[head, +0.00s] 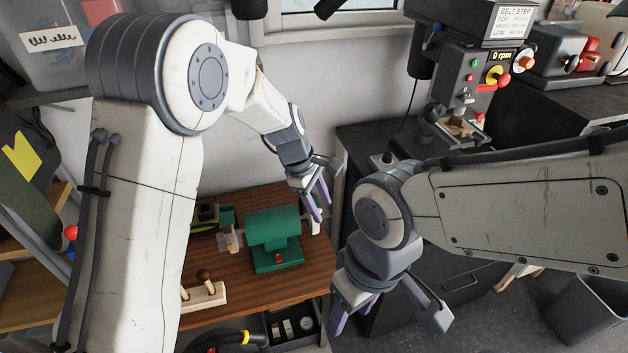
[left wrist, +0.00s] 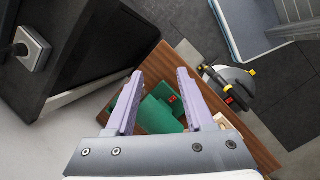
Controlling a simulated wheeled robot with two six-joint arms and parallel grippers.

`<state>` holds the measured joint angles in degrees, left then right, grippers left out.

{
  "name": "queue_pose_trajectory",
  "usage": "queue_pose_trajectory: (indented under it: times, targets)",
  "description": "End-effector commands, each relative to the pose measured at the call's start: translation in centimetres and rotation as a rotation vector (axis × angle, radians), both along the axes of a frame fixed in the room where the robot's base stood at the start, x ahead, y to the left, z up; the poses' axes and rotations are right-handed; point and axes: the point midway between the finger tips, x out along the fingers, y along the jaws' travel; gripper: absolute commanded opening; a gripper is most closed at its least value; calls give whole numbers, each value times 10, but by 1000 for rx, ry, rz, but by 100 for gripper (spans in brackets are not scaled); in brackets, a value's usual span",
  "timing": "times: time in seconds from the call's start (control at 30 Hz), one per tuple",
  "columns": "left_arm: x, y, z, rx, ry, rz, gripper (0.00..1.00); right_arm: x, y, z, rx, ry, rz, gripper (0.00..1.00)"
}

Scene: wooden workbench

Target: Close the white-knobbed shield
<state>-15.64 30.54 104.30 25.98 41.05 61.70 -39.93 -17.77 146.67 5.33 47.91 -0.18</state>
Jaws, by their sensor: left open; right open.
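A green bench grinder (head: 272,226) with a red switch stands on the wooden workbench (head: 290,290). A small clear shield (head: 230,239) shows at its left end. A pale part (head: 314,227) shows at its right end, partly behind my left gripper; I cannot make out a white knob or whether either shield is open. My left gripper (head: 321,208) is open and empty at the grinder's right end, pointing down. In the left wrist view, the green grinder (left wrist: 154,115) lies beyond the open fingers (left wrist: 160,76). My right gripper (head: 353,318) is open and empty, lower and right of the bench.
A wooden block with dark-knobbed pegs (head: 204,294) stands at the bench's front left. A green tool (head: 210,215) sits behind the grinder. A drill press (head: 462,90) stands on a black cabinet at the right. A grey bin (head: 590,308) is on the floor.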

Motion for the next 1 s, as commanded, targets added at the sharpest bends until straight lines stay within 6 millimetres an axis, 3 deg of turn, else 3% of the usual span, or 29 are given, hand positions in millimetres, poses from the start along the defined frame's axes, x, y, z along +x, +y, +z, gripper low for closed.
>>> queue_pose_trajectory:
  times: [0.03, 0.1, 0.2, 0.3, 0.57, 1.0]
  targets:
    - [26, 11, 5, -19, 41, 153, 54, 0, 0, 27, 0, 0, 0, 53]
    - [53, 23, -3, -49, 83, 337, 54, 0, 0, 39, 0, 0, 1, 53]
    - [80, 38, -14, -83, 130, 537, 54, 0, 0, 52, 0, 0, 1, 53]
    - [95, 48, -23, -104, 159, 657, 54, 0, 0, 58, 0, 0, 1, 53]
    - [104, 45, -49, -114, 177, 717, 54, 0, 0, 67, -1, 1, 2, 53]
    - [112, 18, -115, -113, 173, 713, 54, 0, 0, 92, 0, -1, 6, 53]
